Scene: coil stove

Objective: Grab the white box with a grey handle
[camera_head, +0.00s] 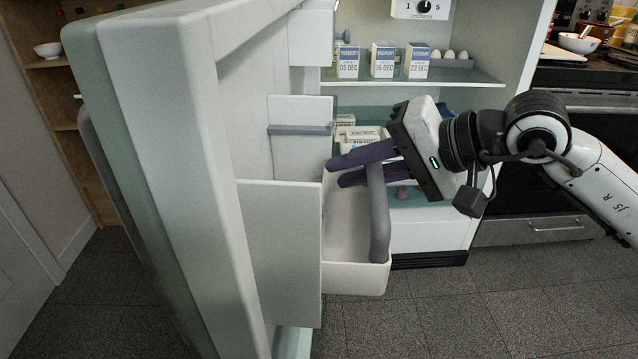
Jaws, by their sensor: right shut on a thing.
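The white box (352,277) has a thick grey handle (380,228) along its right side. It is open-topped and appears right beside the inner side of the open fridge door, in front of the fridge opening. My right gripper (336,172) reaches in from the right with its dark fingers over the far end of the box. It is shut on the box at the far end of the grey handle. The exact contact is partly hidden by the handle and fingers. I cannot tell whether the box rests on the door. My left gripper is not in view.
The open fridge door (175,130) fills the left, with door bins (280,240) on its inner side. Yoghurt cartons (383,60) and an egg tray (452,62) stand on a fridge shelf (430,77). A stove (590,100) is at right. Tiled floor (480,310) lies clear in front.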

